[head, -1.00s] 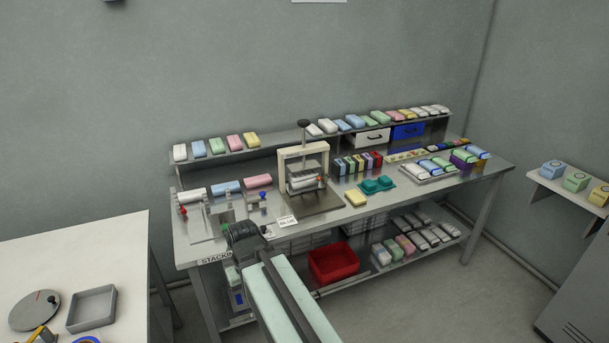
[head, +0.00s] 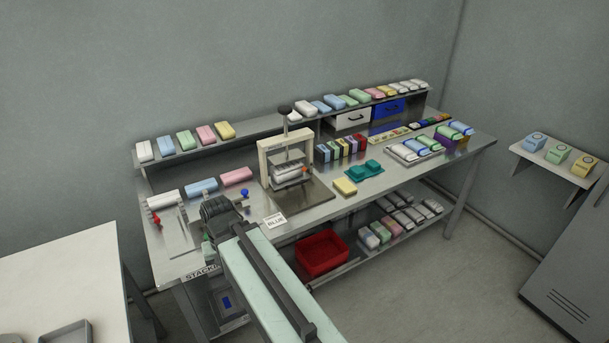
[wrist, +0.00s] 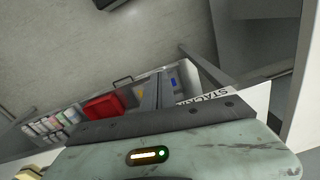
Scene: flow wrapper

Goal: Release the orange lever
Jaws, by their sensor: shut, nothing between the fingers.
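The press (head: 286,160) stands on the steel bench, a cream frame with a black knob on top. A small orange lever tip (head: 306,170) shows at its right side, next to the white packs under its plate. My gripper (head: 219,210) is at the dark end of my arm, in front of and left of the press, apart from the lever. It is shut and holds nothing; its fingertips are hard to make out.
A red-handled clamp (head: 155,217) and a blue-handled one (head: 244,194) stand on the bench's left part. A red bin (head: 321,253) sits on the lower shelf.

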